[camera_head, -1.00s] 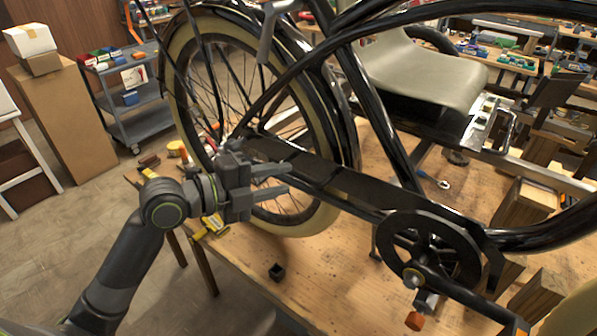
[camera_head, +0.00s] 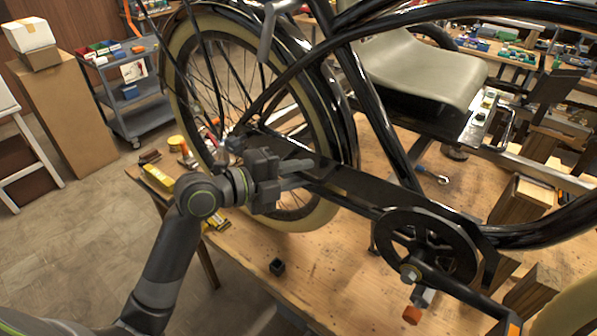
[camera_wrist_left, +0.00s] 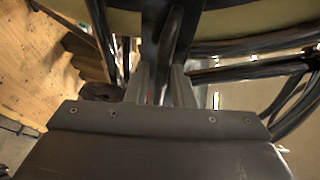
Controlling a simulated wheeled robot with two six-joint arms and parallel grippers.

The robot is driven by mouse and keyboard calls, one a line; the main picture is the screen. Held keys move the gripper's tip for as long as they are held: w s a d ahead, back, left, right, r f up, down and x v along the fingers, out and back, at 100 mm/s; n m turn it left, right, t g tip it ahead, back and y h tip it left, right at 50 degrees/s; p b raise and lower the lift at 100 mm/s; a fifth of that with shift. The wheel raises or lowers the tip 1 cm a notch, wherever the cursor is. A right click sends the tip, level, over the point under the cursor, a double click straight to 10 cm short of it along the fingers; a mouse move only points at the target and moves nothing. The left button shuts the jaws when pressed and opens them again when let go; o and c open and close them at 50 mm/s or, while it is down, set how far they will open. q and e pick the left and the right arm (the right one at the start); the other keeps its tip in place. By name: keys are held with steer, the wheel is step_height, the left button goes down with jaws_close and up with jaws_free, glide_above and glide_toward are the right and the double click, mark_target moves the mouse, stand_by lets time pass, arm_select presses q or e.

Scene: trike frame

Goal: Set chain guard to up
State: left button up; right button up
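The chain guard (camera_head: 352,184) is a long dark bar beside the rear wheel, sloping down from near the wheel hub to the round black chainring (camera_head: 425,247). My left gripper (camera_head: 305,174) is at the rear part of the guard, its fingers pointing right and overlapping the guard in the head view. The fingers are a little apart. My right gripper is not in view.
The black trike frame (camera_head: 374,105) and spoked rear wheel (camera_head: 178,85) stand close around my left gripper. The wooden workbench (camera_head: 330,255) holds a small black block (camera_head: 277,267) and wooden blocks (camera_head: 522,200). A grey cart (camera_head: 140,115) stands behind at left.

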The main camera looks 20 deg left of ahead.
arm_select(q)
jaws_close()
steer(key=shift+r, duration=0.4)
steer(key=r+n, duration=0.1)
steer(key=r, duration=0.1)
steer(key=a+r+n+h+b, duration=0.1)
steer(key=r, duration=0.1)
steer(key=a+r+n+t, duration=0.1)
steer(key=r, duration=0.1)
steer(key=shift+w+r+n+h, duration=0.3)
steer(key=shift+w+n+h, duration=0.05)
steer(key=shift+n+h, duration=0.05)
steer(key=shift+w+a+r+n+b, duration=0.1)
steer(key=shift+a+r+n+b, duration=0.15)
steer(key=shift+r, duration=0.2)
steer(key=shift+w+a+r+n+b, duration=0.1)
steer(key=shift+a+r+n, duration=0.25)
steer(key=shift+r, duration=0.1)
steer(key=shift+o, duration=1.4)
jaws_free()
steer(key=shift+f, duration=0.1)
